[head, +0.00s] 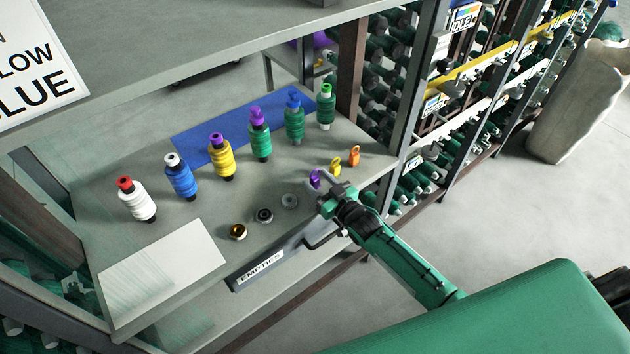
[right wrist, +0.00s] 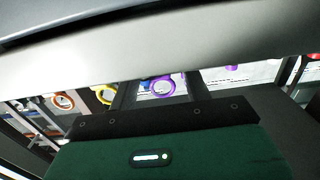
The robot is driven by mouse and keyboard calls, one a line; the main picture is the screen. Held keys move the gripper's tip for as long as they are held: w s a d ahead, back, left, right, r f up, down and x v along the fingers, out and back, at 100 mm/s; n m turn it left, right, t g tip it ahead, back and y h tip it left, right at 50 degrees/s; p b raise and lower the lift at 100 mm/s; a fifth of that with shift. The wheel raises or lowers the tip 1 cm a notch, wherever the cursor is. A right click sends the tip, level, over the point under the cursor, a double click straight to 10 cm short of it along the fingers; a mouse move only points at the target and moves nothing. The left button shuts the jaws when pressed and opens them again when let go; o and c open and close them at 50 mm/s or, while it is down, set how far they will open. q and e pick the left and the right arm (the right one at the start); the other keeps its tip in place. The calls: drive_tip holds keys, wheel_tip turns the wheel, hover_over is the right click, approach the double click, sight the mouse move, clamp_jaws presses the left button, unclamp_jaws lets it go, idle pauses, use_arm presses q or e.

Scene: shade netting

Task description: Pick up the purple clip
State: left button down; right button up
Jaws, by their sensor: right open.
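The purple clip (head: 315,179) stands on the grey shelf board near its right end, in a row with a yellow clip (head: 335,166) and an orange clip (head: 354,156). My right gripper (head: 324,193) is open, right in front of the purple clip, and partly covers it in the head view. I cannot tell whether the fingers touch it. In the right wrist view the purple clip's ring (right wrist: 161,88) shows near the middle, with the yellow clip (right wrist: 106,94) and orange clip (right wrist: 63,101) to its left. My left gripper is not in view.
Several thread spools, such as the yellow spool (head: 221,158), stand in a row behind. A bin labelled EMPTIES (head: 262,264) is at the front edge. A rack post (head: 415,90) rises at right.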

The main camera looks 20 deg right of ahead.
drive_tip(key=c, duration=1.1)
drive_tip(key=shift+o, duration=0.2)
drive_tip(key=shift+r, duration=0.1)
